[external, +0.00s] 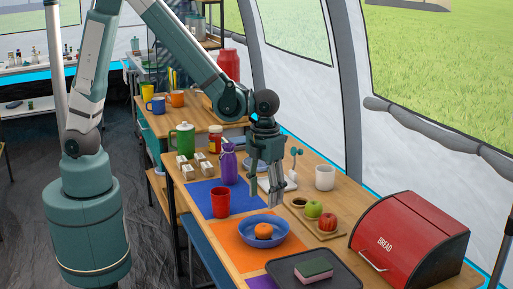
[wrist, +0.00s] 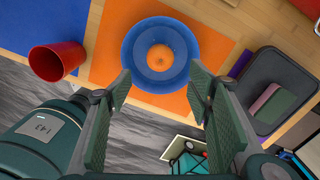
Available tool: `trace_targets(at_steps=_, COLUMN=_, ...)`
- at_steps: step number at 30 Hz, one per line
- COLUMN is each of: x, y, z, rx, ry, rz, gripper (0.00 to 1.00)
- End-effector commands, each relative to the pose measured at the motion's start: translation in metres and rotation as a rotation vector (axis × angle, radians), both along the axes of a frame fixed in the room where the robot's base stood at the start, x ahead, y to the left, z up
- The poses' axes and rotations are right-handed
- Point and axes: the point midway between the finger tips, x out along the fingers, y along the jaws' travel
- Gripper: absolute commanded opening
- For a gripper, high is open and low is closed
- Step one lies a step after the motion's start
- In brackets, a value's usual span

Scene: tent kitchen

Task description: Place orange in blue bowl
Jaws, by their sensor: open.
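The orange (external: 264,231) lies inside the blue bowl (external: 246,240), which stands on an orange mat (external: 228,256). In the wrist view the orange (wrist: 160,57) sits near the middle of the bowl (wrist: 132,50). My gripper (external: 274,198) is open and empty, above the table and behind the bowl in the external view. Its two fingers also show in the wrist view (wrist: 160,88), spread apart with the bowl beyond them. The fingers appear apart from the orange.
A red cup (external: 220,204) stands left of the bowl on a blue mat. A dark tray with a sponge (external: 314,268) lies right of it. A small board (external: 321,230) with apples, a white mug (external: 324,178), a purple bottle (external: 229,165) and a red bread box (external: 408,240) stand around.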

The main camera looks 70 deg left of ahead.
Motion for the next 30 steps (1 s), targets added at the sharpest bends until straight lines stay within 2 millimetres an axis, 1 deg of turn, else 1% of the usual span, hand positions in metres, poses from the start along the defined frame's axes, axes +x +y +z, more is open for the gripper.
trace_targets(at_steps=5, x=0.000, y=0.003, z=0.004, rx=-0.002, ry=-0.004, rz=0.022, gripper=0.51)
trace_targets(at_steps=8, x=0.001, y=0.009, z=0.009, rx=-0.007, ry=-0.013, rz=0.063, gripper=0.51)
trace_targets(at_steps=11, x=0.001, y=0.018, z=0.019, rx=-0.015, ry=-0.026, rz=0.132, gripper=0.51)
trace_targets(at_steps=17, x=0.001, y=0.045, z=0.046, rx=-0.044, ry=-0.063, rz=0.333, gripper=0.51)
trace_targets(at_steps=21, x=-0.001, y=0.067, z=0.066, rx=-0.072, ry=-0.091, rz=0.496, gripper=0.51)
trace_targets(at_steps=30, x=-0.010, y=0.112, z=0.104, rx=-0.139, ry=-0.144, rz=0.842, gripper=0.51)
